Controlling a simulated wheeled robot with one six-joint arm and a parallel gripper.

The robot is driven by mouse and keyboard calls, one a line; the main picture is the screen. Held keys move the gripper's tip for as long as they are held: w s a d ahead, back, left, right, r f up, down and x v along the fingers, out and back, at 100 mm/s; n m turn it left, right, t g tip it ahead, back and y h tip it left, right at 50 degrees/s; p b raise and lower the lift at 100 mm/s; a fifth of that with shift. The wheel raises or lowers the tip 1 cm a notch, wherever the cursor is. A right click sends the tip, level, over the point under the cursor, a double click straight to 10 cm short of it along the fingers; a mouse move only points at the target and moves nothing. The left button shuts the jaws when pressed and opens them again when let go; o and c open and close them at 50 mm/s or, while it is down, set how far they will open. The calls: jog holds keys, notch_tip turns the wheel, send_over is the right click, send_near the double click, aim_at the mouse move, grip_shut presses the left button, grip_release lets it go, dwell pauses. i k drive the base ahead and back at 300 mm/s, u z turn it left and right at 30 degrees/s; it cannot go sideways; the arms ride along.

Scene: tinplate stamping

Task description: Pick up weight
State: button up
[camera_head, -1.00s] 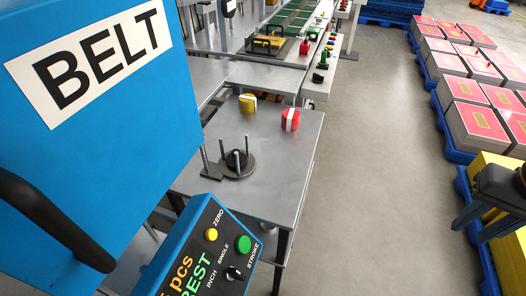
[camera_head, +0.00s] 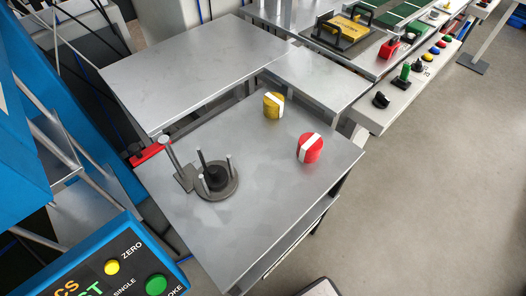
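No label marks which object is the weight. On the grey metal table (camera_head: 265,200) stand a yellow round piece with a white band (camera_head: 273,105) and a larger red round piece with a white band (camera_head: 310,148). To their left a dark round base (camera_head: 228,190) carries upright pegs around a black round piece (camera_head: 213,178). A metal post on a small foot (camera_head: 185,178) stands beside the base. My gripper is not in view, so its state and hold are hidden.
A blue control panel (camera_head: 120,265) with yellow and green buttons is at the lower left. A higher metal surface (camera_head: 195,75) lies behind the table. A console with coloured knobs (camera_head: 410,95) stands at the upper right. Open floor (camera_head: 440,210) lies to the right.

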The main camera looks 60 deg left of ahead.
aim_at(216, 176)
jog(key=i, duration=0.95)
jog(key=u, duration=3.9)
jog(key=i, duration=0.5)
jog(key=z, duration=0.05)
